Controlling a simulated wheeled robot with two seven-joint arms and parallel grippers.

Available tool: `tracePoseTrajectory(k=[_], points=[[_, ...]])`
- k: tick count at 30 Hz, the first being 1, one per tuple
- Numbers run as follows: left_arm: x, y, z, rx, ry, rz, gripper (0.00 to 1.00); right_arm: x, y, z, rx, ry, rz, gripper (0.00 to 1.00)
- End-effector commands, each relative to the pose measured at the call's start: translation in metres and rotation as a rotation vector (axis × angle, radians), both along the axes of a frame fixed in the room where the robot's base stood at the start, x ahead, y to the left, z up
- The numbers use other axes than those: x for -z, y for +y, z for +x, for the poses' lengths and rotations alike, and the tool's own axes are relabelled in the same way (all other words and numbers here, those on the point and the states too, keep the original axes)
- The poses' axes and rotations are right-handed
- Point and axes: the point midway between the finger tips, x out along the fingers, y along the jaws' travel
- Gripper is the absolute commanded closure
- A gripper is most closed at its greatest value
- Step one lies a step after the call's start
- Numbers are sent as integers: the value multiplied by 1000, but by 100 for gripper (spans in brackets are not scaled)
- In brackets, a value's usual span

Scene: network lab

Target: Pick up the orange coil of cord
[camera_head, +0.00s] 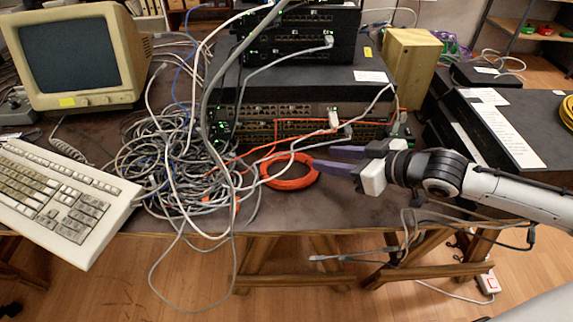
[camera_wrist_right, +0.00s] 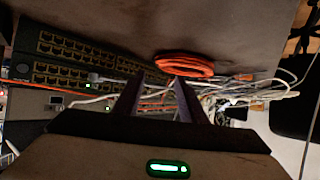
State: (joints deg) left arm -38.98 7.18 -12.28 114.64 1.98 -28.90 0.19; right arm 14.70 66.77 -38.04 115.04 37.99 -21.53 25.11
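The orange coil of cord (camera_head: 290,181) lies flat on the dark table, near its front edge and right of a grey cable tangle. My right gripper (camera_head: 323,160) reaches in from the right, with its two purple-grey fingers apart and their tips at the right side of the coil. In the right wrist view the coil (camera_wrist_right: 184,65) lies just beyond the tips of the open fingers (camera_wrist_right: 156,82). Nothing shows between the fingers except background cables. Whether a fingertip touches the coil I cannot tell. My left gripper is not in view.
A big tangle of grey cables (camera_head: 175,165) lies left of the coil. Stacked network switches (camera_head: 300,115) with plugged cables stand behind it. A keyboard (camera_head: 60,195) and an old monitor (camera_head: 75,58) are at left. Loose cables hang over the table's front edge.

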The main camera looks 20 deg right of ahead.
Motion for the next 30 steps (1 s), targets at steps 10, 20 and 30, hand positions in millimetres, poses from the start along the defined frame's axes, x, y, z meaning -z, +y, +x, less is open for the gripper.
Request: tracePoseTrajectory(k=[10,20,30], points=[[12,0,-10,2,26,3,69,17,16,28,0,-1,2,62],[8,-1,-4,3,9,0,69,35,32,57,0,-1,-1,62],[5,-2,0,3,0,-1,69,35,32,57,0,0,-2,84]])
